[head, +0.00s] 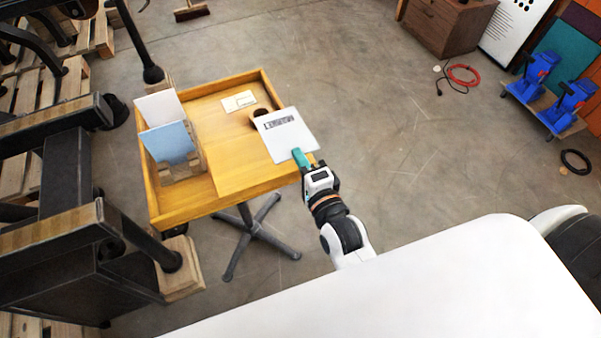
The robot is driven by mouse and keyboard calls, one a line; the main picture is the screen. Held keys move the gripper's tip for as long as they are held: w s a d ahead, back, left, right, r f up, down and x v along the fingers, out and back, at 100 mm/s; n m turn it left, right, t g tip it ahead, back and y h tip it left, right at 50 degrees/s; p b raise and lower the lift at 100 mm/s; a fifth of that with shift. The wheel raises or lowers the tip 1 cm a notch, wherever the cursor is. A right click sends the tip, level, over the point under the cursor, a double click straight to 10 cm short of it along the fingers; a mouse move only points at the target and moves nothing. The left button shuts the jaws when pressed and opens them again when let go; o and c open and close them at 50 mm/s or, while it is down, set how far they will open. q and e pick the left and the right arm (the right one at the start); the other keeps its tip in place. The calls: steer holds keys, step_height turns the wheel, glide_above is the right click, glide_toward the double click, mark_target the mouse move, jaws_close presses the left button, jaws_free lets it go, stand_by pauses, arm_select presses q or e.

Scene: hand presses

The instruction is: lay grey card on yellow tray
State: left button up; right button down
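The grey card (298,147) is a pale flat sheet with a dark printed strip. My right gripper (301,160), with teal fingertips, is shut on its near edge. The card shows over the right side of a yellow tray-like top (236,165) with raised rims, standing on a dark star-footed pedestal. Its height above the surface is hard to tell. The card partly hides a dark round item (259,113) behind it. My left gripper is not in view.
A wooden rack (184,172) on the left of the yellow top holds a blue card (168,143) and a whitish card (158,107). A small cream card (239,101) lies near the back. The middle front of the top is bare. Dark metal frames stand at left.

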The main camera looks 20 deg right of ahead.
step_height(320, 180, down, 9)
steer(key=s+b, duration=0.1)
steer(key=b, duration=0.6)
steer(key=shift+a+t, duration=0.15)
steer(key=shift+t, duration=0.15)
steer(key=shift+s+f, duration=0.1)
steer(key=c, duration=1.6)
jaws_free()
steer(key=shift+o, duration=0.6)
steer(key=shift+f, duration=0.1)
steer(key=shift+s+p, duration=0.85)
steer(key=shift+s, duration=1.4)
